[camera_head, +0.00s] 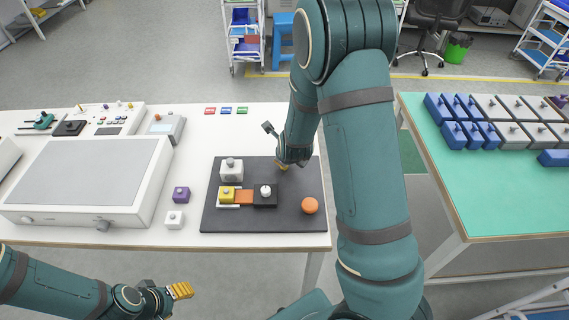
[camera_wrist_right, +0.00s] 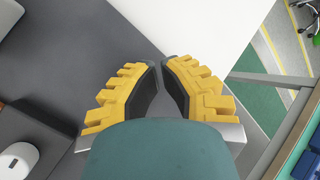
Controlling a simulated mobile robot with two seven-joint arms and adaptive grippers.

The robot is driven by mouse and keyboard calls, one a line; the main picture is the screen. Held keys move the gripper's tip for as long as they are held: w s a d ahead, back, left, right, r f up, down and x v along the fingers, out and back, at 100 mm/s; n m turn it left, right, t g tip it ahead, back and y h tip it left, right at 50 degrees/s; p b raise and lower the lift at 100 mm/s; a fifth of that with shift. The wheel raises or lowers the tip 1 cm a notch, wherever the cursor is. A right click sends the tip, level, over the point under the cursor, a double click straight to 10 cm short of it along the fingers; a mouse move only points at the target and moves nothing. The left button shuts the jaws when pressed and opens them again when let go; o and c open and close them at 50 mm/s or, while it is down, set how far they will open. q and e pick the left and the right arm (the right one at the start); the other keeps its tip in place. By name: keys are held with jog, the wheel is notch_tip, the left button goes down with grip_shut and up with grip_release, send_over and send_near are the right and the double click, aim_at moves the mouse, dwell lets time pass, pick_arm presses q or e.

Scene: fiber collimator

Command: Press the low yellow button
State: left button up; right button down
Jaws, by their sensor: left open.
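The yellow block (camera_head: 230,196) with a small button on top sits low on the dark board (camera_head: 225,218), in front of a taller white block (camera_head: 231,171) and left of an orange piece (camera_head: 245,197). My right gripper (camera_head: 283,165) is over the back right part of the board, partly hidden by its own arm. The right wrist view shows its yellow fingers (camera_wrist_right: 160,68) with tips nearly together and nothing between them. My left gripper (camera_head: 180,290) is open and empty in front of the table's front edge, well away from the yellow block.
A black block (camera_head: 265,200) with a white knob (camera_wrist_right: 17,158) and an orange ball (camera_head: 310,205) are on the board. A large white device (camera_head: 90,175) fills the table's left.

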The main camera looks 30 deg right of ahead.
jog(key=shift+f, duration=0.35)
jog(key=shift+r, duration=0.4)
dwell(0.3)
notch_tip(320, 180, up, 6)
jog(key=p, duration=0.5)
dwell(0.6)
